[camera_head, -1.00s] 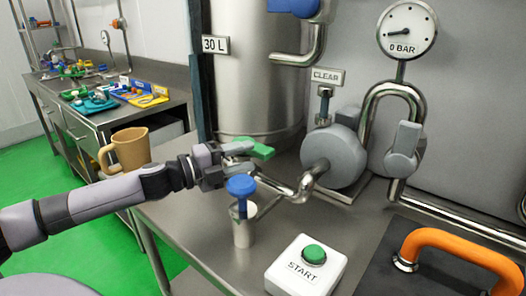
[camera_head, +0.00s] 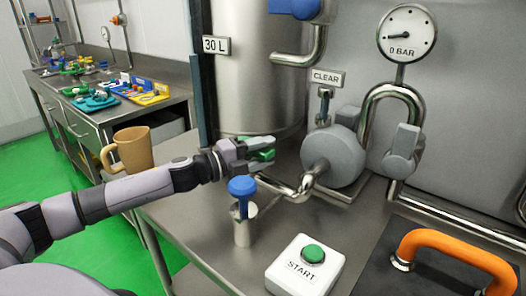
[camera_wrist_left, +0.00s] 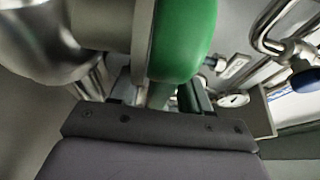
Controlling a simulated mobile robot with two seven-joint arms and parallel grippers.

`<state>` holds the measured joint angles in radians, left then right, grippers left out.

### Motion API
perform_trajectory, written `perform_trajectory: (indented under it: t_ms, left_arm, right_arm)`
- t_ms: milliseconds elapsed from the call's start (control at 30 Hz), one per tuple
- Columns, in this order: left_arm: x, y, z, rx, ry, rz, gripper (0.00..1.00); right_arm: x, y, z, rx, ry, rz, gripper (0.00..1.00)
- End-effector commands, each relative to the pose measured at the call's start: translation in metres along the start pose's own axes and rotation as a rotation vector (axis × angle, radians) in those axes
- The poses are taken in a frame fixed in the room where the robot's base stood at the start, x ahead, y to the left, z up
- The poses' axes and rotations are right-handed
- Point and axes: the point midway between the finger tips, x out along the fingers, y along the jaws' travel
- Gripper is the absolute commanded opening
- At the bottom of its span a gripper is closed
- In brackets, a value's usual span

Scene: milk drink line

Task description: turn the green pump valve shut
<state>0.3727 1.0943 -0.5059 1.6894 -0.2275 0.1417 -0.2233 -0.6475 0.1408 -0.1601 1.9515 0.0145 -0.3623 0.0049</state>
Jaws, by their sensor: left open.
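The green pump valve handle (camera_head: 264,155) sits on the pipe at the foot of the steel tank, and most of it is hidden by my left gripper. My left gripper (camera_head: 262,150) reaches in from the left with its fingers open around or right beside the handle. In the left wrist view the green handle (camera_wrist_left: 185,40) is large and close, running down toward the gripper's fingers. I cannot tell whether the fingers touch it. My right gripper is not in view.
A blue-topped valve (camera_head: 242,187) stands just in front of my left gripper. A grey pump (camera_head: 333,158), a white START box (camera_head: 306,265) and an orange handle (camera_head: 455,250) are to the right. A tan jug (camera_head: 133,148) is behind my left arm.

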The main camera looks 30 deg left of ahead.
Motion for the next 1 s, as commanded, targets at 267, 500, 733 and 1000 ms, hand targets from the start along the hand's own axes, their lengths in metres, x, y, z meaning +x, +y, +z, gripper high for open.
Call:
perform_trajectory:
  t_ms: [267,500,733,1000]
  left_arm:
    - [0.000,0.000,0.000,0.000,0.000,0.000,0.11]
    - [0.000,0.000,0.000,0.000,0.002,0.001,0.00]
    - [-0.003,0.000,0.000,0.001,0.050,0.002,0.00]
    - [-0.011,0.000,-0.004,0.002,0.183,0.001,0.00]
  right_arm:
    - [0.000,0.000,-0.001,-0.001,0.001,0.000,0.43]
    - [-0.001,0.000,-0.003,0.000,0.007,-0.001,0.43]
    - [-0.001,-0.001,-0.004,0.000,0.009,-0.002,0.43]
    - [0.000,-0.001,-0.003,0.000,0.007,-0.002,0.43]
